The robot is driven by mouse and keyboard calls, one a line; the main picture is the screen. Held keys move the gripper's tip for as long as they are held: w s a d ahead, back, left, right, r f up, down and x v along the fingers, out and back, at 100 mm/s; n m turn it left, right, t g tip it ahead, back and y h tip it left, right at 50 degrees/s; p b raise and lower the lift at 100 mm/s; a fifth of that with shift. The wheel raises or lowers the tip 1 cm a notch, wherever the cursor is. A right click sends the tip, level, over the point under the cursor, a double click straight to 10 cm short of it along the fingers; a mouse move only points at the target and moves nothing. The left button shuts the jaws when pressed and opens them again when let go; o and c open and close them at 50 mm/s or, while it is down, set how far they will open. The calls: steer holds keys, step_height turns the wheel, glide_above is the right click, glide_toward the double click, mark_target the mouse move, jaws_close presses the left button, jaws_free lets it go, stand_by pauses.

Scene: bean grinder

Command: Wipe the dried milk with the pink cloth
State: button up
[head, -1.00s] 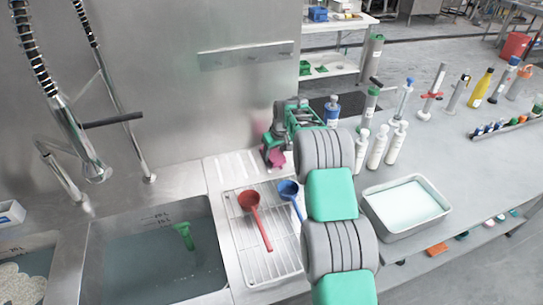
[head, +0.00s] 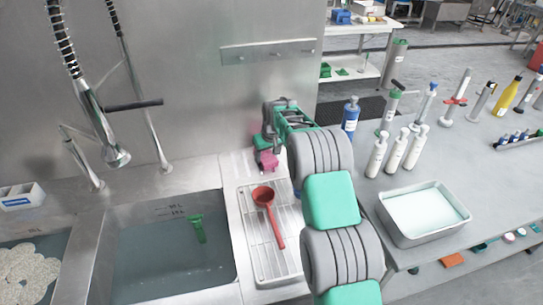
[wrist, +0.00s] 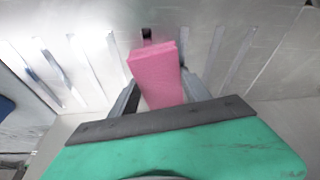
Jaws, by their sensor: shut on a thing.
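My gripper (head: 266,150) is shut on the pink cloth (head: 267,160) above the counter behind the drying rack. In the wrist view the cloth (wrist: 157,75) is a folded pink block between the two fingers (wrist: 158,98), pointing at the metal surface. I cannot tell whether it touches that surface. Pale stripes (wrist: 92,67) run across the metal on both sides of the cloth. I cannot tell whether they are grooves or dried milk. No other patch is clearly dried milk.
A red scoop (head: 264,198) lies on the wire drying rack (head: 252,238) in front of my gripper. The water-filled sink (head: 165,255) is at left, with a tall faucet (head: 115,152). White bottles (head: 396,150) and a tray of white liquid (head: 385,215) stand right of my arm.

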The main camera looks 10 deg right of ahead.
steer(key=shift+a+f, duration=0.15)
steer(key=shift+a, duration=1.05)
steer(key=shift+a+r, duration=0.2)
steer(key=shift+r, duration=0.15)
steer(key=v, duration=0.1)
steer(key=p+v, duration=0.1)
steer(key=v, duration=0.1)
steer(key=shift+w+r, duration=0.25)
steer(key=shift+w, duration=0.1)
steer(key=shift+r+p, duration=1.15)
steer(key=shift+r, duration=1.1)
